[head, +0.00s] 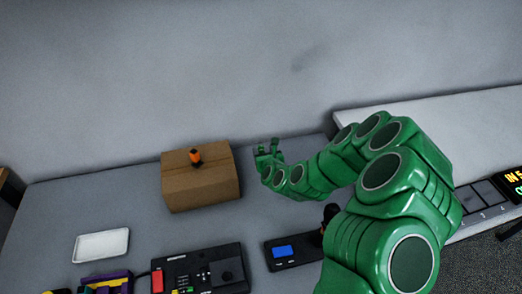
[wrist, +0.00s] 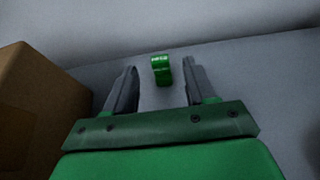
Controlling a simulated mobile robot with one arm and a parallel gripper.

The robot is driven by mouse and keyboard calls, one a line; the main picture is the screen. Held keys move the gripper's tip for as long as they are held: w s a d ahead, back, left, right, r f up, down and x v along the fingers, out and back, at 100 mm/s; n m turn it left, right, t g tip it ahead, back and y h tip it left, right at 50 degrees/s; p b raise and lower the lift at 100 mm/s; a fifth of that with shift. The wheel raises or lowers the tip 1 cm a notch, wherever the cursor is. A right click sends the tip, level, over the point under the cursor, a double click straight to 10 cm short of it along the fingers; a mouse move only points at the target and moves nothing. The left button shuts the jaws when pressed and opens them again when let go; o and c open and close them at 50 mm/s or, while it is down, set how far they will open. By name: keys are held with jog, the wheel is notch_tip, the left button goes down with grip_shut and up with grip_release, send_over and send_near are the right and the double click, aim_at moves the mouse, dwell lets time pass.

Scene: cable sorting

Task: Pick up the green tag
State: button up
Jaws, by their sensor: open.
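The green tag (wrist: 161,70) is small, with a pale marking on its top face. In the wrist view it stands on the grey table between and just beyond my fingertips. My gripper (wrist: 160,75) is open, one finger on each side of the tag's line, with no contact visible. In the head view my gripper (head: 268,148) is at the back of the table, right of the cardboard box. I cannot make out the tag in the head view; my gripper and arm are in front of that area.
The cardboard box (head: 200,182) stands close on the left, with an orange-and-black item (head: 195,156) on top; the box (wrist: 38,110) also shows in the wrist view. A wall rises behind the table. A white tray (head: 101,245), a black device (head: 200,272) and a blue-screened device (head: 290,252) lie nearer.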

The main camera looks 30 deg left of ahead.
aim_at(261, 147)
jog(key=shift+x, duration=2.45)
grip_shut()
